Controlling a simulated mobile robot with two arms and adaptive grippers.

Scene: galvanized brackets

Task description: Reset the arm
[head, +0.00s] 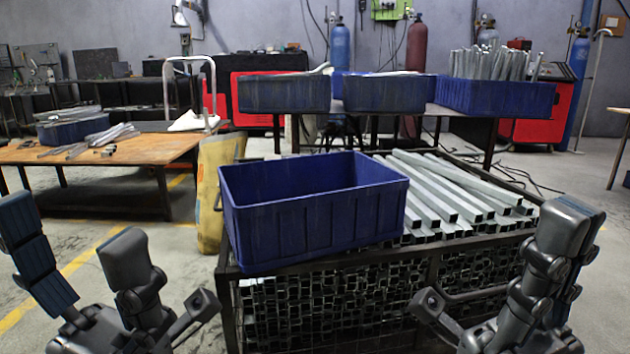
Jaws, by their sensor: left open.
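My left gripper (145,270) is at the lower left, with its dark fingers raised and spread apart. It is open, with nothing between the fingers. My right gripper (495,260) is at the lower right, its fingers spread wide of its thumb. It is open and holds nothing I can see. An empty-looking blue bin (315,222) stands between the grippers on a metal cage; its floor is hidden by the front wall. Galvanized square tubes (450,190) lie beside the bin on the right. Neither gripper appears to touch the bin.
The cage's dark frame (228,300) holds many stacked tubes right in front of me. Behind it, a table carries several blue bins (497,97), one full of upright metal pieces. A wooden-topped table (150,150) with metal pieces stands at left. Some floor is clear at left.

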